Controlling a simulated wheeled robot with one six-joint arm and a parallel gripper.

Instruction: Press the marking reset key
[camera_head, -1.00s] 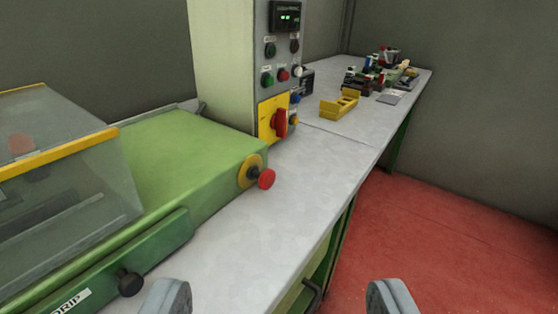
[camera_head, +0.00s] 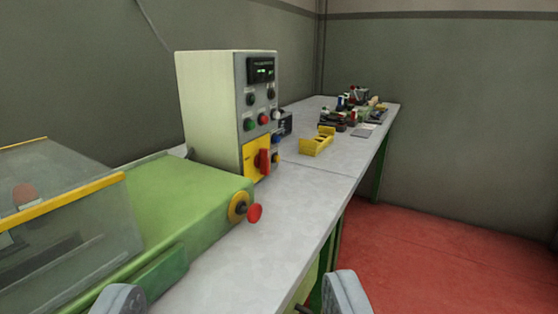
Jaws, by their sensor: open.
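A pale control box (camera_head: 209,108) stands upright on the grey bench. Its grey front panel carries a dark display (camera_head: 261,70) with green lit digits, several small green, dark, red, white and blue buttons, and a yellow plate with a red rotary switch (camera_head: 264,162). The labels are too small to read, so I cannot tell which button is the marking reset key. My gripper (camera_head: 235,300) is open and empty, its two grey fingertips at the bottom edge of the view. It is well short of the panel and touches nothing visible.
A green machine (camera_head: 170,192) with a clear, yellow-edged guard (camera_head: 75,215) fills the left. A red mushroom button (camera_head: 254,213) sticks out from its end. A yellow holder (camera_head: 317,142) and a cluttered fixture (camera_head: 350,110) stand farther along the bench (camera_head: 290,215). Red floor is clear at right.

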